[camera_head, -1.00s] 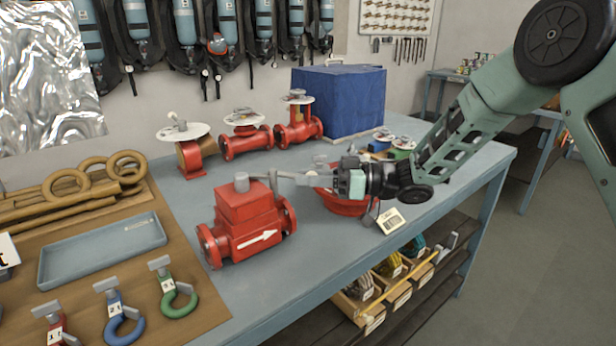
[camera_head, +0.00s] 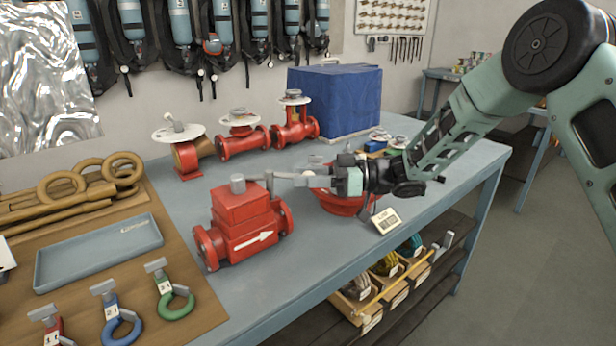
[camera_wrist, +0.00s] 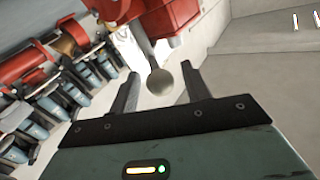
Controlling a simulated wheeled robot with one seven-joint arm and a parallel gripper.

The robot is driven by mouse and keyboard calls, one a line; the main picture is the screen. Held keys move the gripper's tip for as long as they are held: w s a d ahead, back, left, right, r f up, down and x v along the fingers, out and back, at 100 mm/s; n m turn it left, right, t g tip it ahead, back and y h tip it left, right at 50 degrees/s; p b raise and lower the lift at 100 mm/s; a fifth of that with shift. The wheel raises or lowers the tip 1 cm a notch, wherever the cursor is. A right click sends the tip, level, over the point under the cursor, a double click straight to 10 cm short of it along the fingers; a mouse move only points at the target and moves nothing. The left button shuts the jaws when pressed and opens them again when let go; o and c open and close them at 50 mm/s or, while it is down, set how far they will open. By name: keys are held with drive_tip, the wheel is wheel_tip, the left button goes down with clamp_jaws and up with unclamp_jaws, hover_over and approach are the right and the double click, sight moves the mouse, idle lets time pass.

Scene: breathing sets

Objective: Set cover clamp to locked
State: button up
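A red valve body (camera_head: 240,232) with a white arrow stands on the blue-grey bench. A grey stub (camera_head: 237,184) rises from its boxy top. My gripper (camera_head: 282,178) reaches in from the right, level with that top and just beside it. In the wrist view a grey lever with a ball end (camera_wrist: 160,82) hangs from a red body (camera_wrist: 168,16). The ball lies between the two dark fingers of my gripper (camera_wrist: 160,92), with gaps visible on both sides. The fingers are open. No part is labelled as the cover clamp, and its lock position cannot be read.
A red round part (camera_head: 342,203) sits under my wrist, with a small display box (camera_head: 385,221) beside it. Several red valves (camera_head: 243,142) and a blue case (camera_head: 335,100) stand behind. A blue-grey tray (camera_head: 98,252) and padlock-like rings lie at left. The front bench strip is clear.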

drive_tip(key=s+d+b, duration=0.1)
drive_tip(key=d+b, duration=0.2)
drive_tip(key=d, duration=1.4)
drive_tip(key=shift+s+d+b, duration=0.15)
drive_tip(key=shift+d+b, duration=0.05)
drive_tip(key=shift+b, duration=0.2)
